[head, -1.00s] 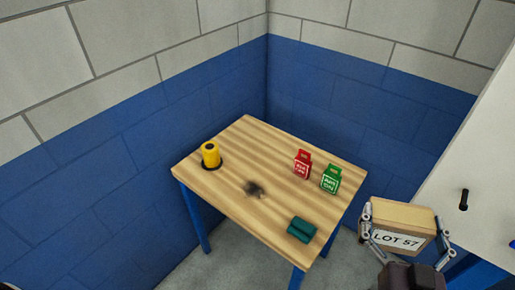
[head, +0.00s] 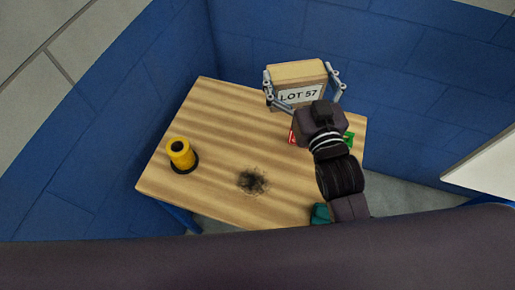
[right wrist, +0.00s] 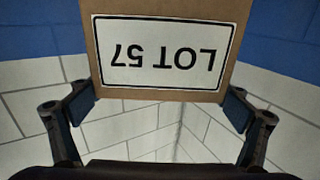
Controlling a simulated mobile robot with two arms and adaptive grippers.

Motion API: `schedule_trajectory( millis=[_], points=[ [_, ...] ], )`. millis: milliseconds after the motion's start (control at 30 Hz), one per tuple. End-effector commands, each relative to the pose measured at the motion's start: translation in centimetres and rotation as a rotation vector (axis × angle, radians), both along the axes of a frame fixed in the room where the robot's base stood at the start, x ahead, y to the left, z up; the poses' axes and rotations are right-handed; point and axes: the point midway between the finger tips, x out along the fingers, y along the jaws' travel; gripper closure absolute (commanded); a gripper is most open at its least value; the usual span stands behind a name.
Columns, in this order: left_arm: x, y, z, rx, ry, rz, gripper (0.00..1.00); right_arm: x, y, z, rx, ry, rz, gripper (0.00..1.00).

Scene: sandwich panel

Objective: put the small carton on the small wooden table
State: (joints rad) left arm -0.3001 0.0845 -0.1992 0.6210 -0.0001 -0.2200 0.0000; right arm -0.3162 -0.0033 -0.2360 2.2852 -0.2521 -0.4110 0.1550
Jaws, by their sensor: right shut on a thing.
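The small carton (head: 294,74) is a tan box with a white "LOT 57" label. My right gripper (head: 305,88) is shut on it, a finger on each side, and it appears held up over the back part of the small wooden table (head: 205,115). In the right wrist view the carton (right wrist: 88,40) shows its label upside down between the fingers of my right gripper (right wrist: 160,105). The frames do not show clearly how high it is above the tabletop. My left gripper is not in view.
A yellow cylinder on a black base (head: 182,154) stands at the table's left. A dark smudge (head: 252,181) marks the middle front. Red (head: 292,135) and green (head: 350,138) packs and a teal item (head: 320,213) are partly hidden by my arm. The left-back tabletop is clear.

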Motion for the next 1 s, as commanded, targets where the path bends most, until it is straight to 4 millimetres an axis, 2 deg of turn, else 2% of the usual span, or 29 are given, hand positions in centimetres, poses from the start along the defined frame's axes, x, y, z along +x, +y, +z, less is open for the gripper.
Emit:
schedule_trajectory(
  millis=[33, 300, 600, 867, 1000],
  points=[
    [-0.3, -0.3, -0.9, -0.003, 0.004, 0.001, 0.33, 1.2, 1.1, -0.3, -0.002, -0.009, 0.023, 0.38],
    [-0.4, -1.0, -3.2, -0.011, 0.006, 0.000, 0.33, 6.3, 6.5, -0.7, -0.001, -0.009, 0.136, 0.38],
    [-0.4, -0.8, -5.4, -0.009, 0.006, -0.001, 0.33, 10.7, 11.5, -0.2, -0.001, -0.006, 0.240, 0.38],
    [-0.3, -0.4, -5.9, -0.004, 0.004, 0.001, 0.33, 12.0, 13.1, -0.2, 0.001, -0.001, 0.271, 0.38],
    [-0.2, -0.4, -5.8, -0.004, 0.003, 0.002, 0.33, 12.0, 13.1, -2.9, 0.001, 0.006, 0.272, 0.38]
  ],
)
